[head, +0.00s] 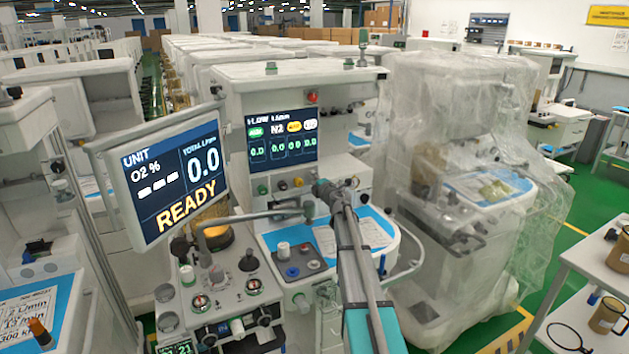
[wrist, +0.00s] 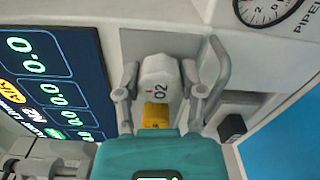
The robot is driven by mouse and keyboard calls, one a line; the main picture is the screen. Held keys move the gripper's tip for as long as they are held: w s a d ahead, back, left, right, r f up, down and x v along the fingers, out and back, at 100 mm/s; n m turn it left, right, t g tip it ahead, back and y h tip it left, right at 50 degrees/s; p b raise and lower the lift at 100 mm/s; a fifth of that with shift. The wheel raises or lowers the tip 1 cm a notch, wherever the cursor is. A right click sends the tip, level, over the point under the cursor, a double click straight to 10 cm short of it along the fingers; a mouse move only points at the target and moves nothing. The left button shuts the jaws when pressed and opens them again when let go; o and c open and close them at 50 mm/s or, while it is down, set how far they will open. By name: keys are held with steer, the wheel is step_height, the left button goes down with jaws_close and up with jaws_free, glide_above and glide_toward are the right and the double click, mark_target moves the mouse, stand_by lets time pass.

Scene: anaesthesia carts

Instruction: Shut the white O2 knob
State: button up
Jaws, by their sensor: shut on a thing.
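The white O2 knob (wrist: 160,78), marked "O2" in dark print, sits between the two fingers of my gripper (wrist: 166,72) in the wrist view. The fingers are closed on its sides. A yellow part (wrist: 156,115) shows between the knob and my teal gripper body. In the head view my gripper (head: 322,187) is at the right end of the knob row below the flow screen (head: 282,135), and it hides the white knob there. The flow screen reads 0.0 in its several fields.
The READY monitor (head: 175,180) stands out in front at left. A pressure gauge (wrist: 265,8) is at the wrist view's top right. A plastic-covered cart (head: 450,110) stands at right.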

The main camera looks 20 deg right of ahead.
steer(key=o, duration=1.2)
steer(key=shift+c, duration=0.2)
steer(key=shift+n, duration=0.5)
